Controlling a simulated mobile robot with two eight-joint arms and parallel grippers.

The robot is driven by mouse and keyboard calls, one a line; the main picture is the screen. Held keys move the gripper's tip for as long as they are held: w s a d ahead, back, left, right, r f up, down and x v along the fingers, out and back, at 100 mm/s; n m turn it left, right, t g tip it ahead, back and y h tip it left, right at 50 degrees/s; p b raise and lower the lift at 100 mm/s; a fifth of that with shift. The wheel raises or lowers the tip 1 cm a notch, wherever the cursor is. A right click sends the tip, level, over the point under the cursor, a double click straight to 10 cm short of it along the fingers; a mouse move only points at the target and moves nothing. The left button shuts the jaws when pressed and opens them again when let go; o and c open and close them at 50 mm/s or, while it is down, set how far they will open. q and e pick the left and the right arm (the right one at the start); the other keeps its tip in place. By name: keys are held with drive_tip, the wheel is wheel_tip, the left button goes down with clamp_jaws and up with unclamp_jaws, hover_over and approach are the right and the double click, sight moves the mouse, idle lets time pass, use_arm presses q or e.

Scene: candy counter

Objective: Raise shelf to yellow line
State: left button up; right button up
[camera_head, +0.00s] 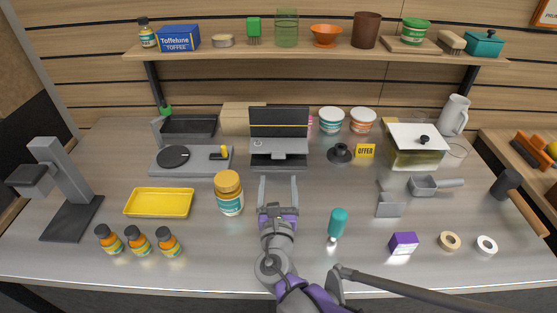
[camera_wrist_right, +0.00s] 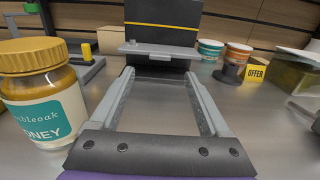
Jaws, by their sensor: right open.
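A dark upright panel (camera_head: 279,119) stands at the back middle of the counter, with a yellow line (camera_wrist_right: 163,27) across it. A grey shelf (camera_head: 279,145) is fitted to the panel's front. In the right wrist view the shelf (camera_wrist_right: 160,48) sits level, a little below the line. My right gripper (camera_head: 278,182) is open and empty, in front of the panel. Its two fingers point at the panel, apart from the shelf, and the wrist view shows the fingertips (camera_wrist_right: 160,76) below the shelf edge. My left gripper is out of view.
A honey jar (camera_head: 229,195) stands close left of my right gripper. A dark knobbed object (camera_head: 340,153) and an offer sign (camera_head: 366,151) stand right of the panel. A yellow tray (camera_head: 159,203) lies left.

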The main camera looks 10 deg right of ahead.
sight(278, 158)
drive_tip(key=w, duration=0.3)
drive_tip(key=w+d, duration=0.1)
drive_tip(key=w, duration=0.4)
drive_tip(key=shift+w+d+f, duration=0.1)
drive_tip(key=shift+w+d, duration=0.25)
drive_tip(key=shift+d, duration=0.05)
clamp_jaws()
idle(0.9)
